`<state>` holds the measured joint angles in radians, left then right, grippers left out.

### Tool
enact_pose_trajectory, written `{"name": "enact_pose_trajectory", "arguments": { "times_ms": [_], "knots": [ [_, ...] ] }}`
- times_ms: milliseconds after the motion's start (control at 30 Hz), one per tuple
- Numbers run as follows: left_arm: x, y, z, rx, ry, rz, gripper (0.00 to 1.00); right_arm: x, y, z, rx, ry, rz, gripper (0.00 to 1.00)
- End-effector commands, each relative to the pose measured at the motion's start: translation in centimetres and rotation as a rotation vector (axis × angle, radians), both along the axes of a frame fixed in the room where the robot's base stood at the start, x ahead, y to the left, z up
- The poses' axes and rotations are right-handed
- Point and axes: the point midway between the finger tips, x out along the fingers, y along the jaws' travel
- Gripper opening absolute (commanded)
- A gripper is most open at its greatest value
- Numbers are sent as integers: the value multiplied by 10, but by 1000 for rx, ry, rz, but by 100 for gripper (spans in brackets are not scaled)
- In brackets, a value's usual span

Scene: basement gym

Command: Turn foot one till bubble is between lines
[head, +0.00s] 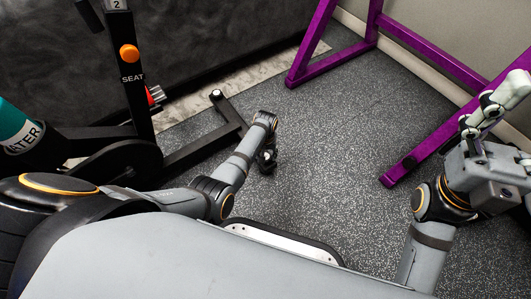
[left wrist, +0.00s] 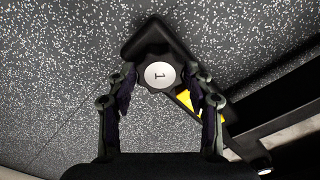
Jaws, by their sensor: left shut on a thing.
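Foot one is a dark lobed knob with a pale round cap marked "1" (left wrist: 158,76), seen in the left wrist view. It sits at the end of a black bar of the bike's base. My left gripper (left wrist: 160,92) is shut on this knob, with one finger on each side. In the head view my left gripper (head: 267,158) is low by the floor, and the knob is hidden there. My right gripper (head: 490,112) is raised at the right, away from the bike; its finger opening is unclear. No bubble or lines can be made out.
The exercise bike's black post (head: 136,85), with an orange knob (head: 129,54), stands at the left. A teal water bottle (head: 18,128) is beside it. A purple frame (head: 440,140) stands at the right. Speckled floor (head: 330,150) is clear between them.

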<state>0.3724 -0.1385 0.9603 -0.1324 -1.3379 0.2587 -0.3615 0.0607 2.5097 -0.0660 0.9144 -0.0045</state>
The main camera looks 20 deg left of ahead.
Motion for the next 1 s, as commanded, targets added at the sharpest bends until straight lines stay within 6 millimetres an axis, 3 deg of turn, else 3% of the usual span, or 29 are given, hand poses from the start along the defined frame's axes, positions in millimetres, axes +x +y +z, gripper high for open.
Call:
{"name": "enact_pose_trajectory", "arguments": {
  "times_ms": [100,400,1000],
  "knots": [
    [0,0,4,1,1,83,21,-1,-1,14,5,-5,3,87],
    [0,1,2,2,1,330,21,-2,-3,32,11,-6,17,87],
    [0,1,0,1,-1,614,21,-2,-2,41,9,-2,26,87]
  ]
}}
